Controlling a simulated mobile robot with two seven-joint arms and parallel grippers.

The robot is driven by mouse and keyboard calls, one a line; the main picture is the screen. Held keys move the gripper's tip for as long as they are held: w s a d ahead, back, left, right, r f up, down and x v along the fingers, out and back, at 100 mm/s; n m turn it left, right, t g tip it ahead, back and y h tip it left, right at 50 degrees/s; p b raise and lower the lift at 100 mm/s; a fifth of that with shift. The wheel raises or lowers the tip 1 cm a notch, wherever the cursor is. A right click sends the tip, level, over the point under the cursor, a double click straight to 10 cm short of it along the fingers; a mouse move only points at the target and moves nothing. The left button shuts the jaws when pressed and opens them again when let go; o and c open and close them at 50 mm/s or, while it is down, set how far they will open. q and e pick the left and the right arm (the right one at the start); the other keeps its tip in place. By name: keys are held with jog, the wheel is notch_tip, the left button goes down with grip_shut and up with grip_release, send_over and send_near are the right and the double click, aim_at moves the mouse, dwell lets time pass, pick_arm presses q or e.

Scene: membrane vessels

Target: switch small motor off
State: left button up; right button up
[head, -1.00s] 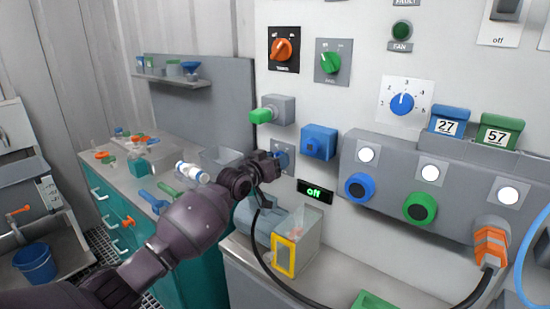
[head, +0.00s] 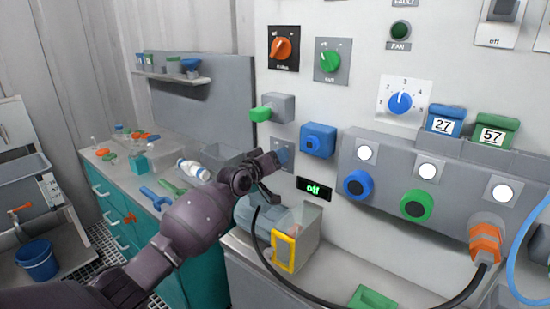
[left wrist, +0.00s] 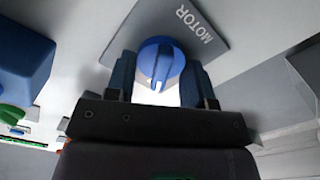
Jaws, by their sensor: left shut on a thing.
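The blue motor knob (left wrist: 160,62) sits on a grey wall plate marked MOTOR (left wrist: 185,28) in the left wrist view. My left gripper (left wrist: 161,80) is shut on it, one finger on each side. In the head view my left gripper (head: 277,161) is at the grey plate (head: 278,143) on the white panel and hides most of the knob. A small black display (head: 314,188) right of and below the plate reads "off" in green. My right gripper is not in view.
A blue box-shaped control (head: 317,140) is close right of the gripper, and a grey box with a green knob (head: 272,109) is above. Below stands a clear box with a yellow frame (head: 284,252). A black cable (head: 340,306) loops in front of it.

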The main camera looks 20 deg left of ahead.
pick_arm(q)
jog(key=o, duration=0.9)
jog(key=shift+c, duration=0.2)
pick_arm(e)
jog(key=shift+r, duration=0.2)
pick_arm(q)
jog(key=shift+s, duration=0.15)
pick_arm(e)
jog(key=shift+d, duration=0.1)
pick_arm(q)
jog(key=p+v, duration=0.1)
jog(key=v, duration=0.9)
jog(key=shift+s+p, duration=0.25)
jog(key=shift+p, duration=0.15)
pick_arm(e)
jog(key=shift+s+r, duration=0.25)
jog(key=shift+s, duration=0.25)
pick_arm(q)
jog(key=shift+a, duration=0.15)
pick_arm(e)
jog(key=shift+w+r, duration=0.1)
